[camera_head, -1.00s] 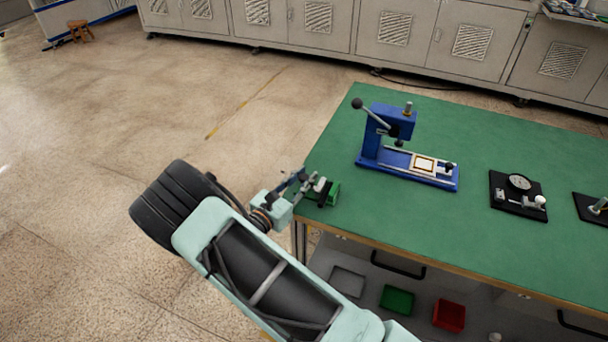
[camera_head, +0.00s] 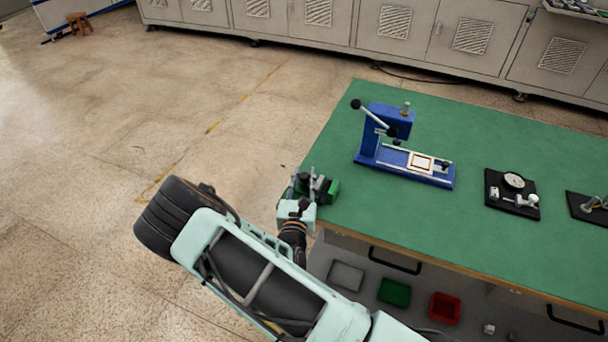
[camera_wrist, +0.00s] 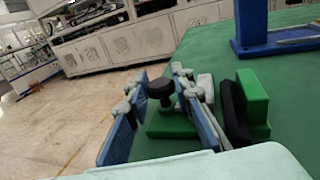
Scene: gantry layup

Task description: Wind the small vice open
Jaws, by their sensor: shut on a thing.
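The small green vice (camera_head: 331,191) sits at the near left corner of the green bench. In the wrist view its green block (camera_wrist: 253,96) and a black jaw face (camera_wrist: 233,112) stand to the right. A round black knob (camera_wrist: 160,88) on the vice's left end shows between the two blue finger pads. My gripper (camera_wrist: 160,82) is at that end of the vice, its fingers on either side of the knob and shut on it. In the head view my gripper (camera_head: 302,186) partly hides the knob end. How far the jaws are apart is hard to tell.
A blue lever press (camera_head: 385,140) stands behind and right of the vice. A dial gauge on a black base (camera_head: 512,192) lies farther right. Grey, green (camera_head: 394,292) and red (camera_head: 445,308) trays sit on the shelf below. The bench front middle is clear.

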